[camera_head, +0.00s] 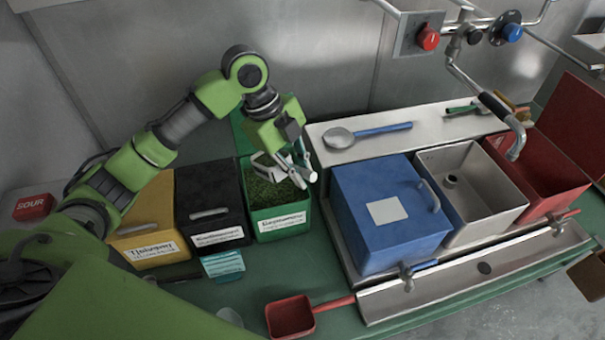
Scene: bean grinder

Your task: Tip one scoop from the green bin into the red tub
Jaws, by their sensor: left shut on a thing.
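The green bin (281,222) stands open in the middle left with a white label on its front. Dark green, leafy-looking contents show inside it. My left gripper (294,172) is over this bin, shut on a thin pale-ended rod (311,176). The rod looks like a handle; whatever is at its other end is hidden by the gripper and the bin. The red tub (545,172) stands open at the far right, and its inside looks empty where I can see it. My right gripper is not in view.
A black bin (210,212) and a yellow bin (148,222) stand left of the green one. A blue box (388,215) and a pale sink (470,180) stand before the red tub. A red scoop (290,319) lies in front. Pipes and a tap (516,140) overhang the right side.

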